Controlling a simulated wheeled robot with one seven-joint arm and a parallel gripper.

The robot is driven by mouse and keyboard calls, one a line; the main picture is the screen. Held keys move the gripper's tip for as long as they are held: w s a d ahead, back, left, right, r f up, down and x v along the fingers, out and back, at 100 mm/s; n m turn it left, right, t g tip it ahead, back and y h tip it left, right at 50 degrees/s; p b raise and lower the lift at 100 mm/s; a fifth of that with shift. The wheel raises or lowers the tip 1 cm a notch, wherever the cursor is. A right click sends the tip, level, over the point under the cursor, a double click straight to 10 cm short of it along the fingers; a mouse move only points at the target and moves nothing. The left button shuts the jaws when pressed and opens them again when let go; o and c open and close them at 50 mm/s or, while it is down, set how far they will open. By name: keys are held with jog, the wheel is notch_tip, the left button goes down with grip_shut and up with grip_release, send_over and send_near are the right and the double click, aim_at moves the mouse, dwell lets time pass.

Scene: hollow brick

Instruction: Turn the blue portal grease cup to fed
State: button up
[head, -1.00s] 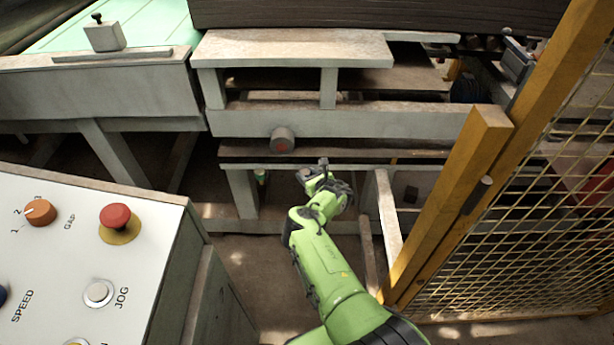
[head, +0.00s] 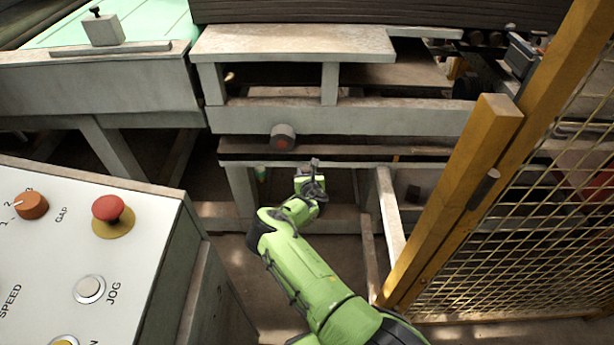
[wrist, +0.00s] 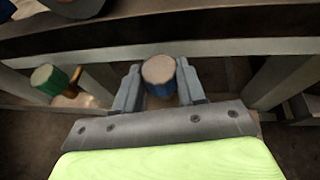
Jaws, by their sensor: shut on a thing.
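The blue portal grease cup (wrist: 161,86) has a pale round top and a blue side, and shows in the wrist view between my two fingers. My gripper (wrist: 160,90) is shut on it, one finger on each side. In the head view my gripper (head: 308,165) is small, at the frame below the long grey beam, and the blue cup cannot be made out there. Any mark for the cup's setting is not visible.
A green cup (wrist: 50,80) on a brass-coloured fitting stands left of my gripper. A yellow mesh guard (head: 500,220) is at right, a control panel (head: 75,240) at left.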

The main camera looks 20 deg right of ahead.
aim_at(303, 172)
jog(key=m+g+h+b, duration=0.1)
jog(key=h+b, duration=0.1)
jog(key=m+g+h+b, duration=0.1)
jog(key=m+h+b, duration=0.1)
jog(key=a+m+h+b, duration=0.1)
jog(key=m+b, duration=0.1)
jog(key=shift+w+f+g+h, duration=0.25)
jog(key=shift+g+h, duration=0.15)
jog(key=shift+w+r+m+g+h+b, duration=0.1)
jog(key=shift+r+m+g+h+b, duration=0.1)
jog(key=shift+m+g+h+b, duration=1.25)
jog(key=shift+m+g+p, duration=0.45)
jog(key=shift+m+p, duration=0.05)
jog(key=shift+m, duration=0.15)
jog(key=o, duration=1.1)
jog(key=shift+c, duration=0.2)
jog(key=shift+r, duration=0.1)
notch_tip(303, 172, up, 10)
jog(key=p, duration=0.3)
jog(key=shift+p, duration=0.4)
